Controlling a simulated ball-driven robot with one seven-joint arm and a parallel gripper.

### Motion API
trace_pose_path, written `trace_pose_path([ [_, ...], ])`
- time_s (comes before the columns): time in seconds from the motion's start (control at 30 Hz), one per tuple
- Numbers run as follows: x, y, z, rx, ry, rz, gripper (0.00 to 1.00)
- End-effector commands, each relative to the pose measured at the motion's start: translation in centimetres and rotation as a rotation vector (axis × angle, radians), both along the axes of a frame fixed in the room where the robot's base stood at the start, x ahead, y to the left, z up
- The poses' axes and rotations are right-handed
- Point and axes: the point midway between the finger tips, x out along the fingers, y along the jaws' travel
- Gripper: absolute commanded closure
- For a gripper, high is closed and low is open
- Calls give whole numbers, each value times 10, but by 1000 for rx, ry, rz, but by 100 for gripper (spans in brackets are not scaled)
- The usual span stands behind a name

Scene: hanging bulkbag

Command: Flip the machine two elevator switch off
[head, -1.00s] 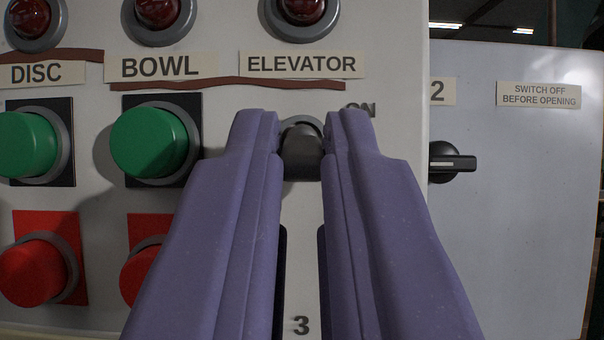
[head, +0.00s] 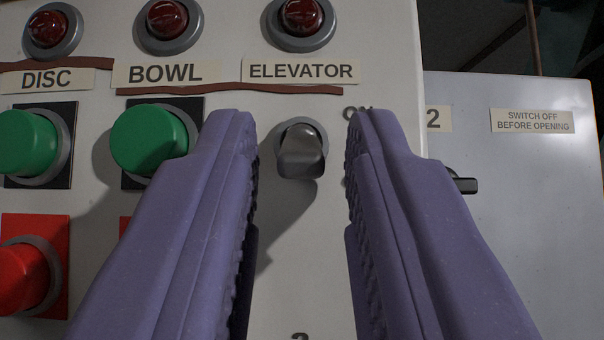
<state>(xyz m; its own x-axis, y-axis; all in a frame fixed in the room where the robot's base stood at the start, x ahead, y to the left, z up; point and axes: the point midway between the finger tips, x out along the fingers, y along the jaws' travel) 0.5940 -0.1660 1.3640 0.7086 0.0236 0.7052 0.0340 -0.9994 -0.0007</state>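The elevator switch (head: 301,150) is a grey knob in a round collar below the ELEVATOR label (head: 301,71) on the white panel. Its handle sticks out and points downward in the picture. My gripper (head: 302,118) is open, with one purple finger on each side of the switch and a gap to it on both sides.
Green buttons (head: 150,138) and red buttons (head: 25,275) stick out at the left. Dark red lamps (head: 303,14) line the top. A second grey box at the right carries a black handle (head: 463,182), partly hidden by my right finger.

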Motion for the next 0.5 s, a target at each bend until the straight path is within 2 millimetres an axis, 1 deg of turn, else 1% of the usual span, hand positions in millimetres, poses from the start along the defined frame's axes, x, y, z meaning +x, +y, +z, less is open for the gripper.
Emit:
trace_pose_path([
  [0.33, -1, 0, -1, 0, 0, 0, 62],
  [0.43, -8, 0, -8, 0, 2, 0, 62],
  [0.5, -16, -1, -16, 1, 3, -1, 62],
])
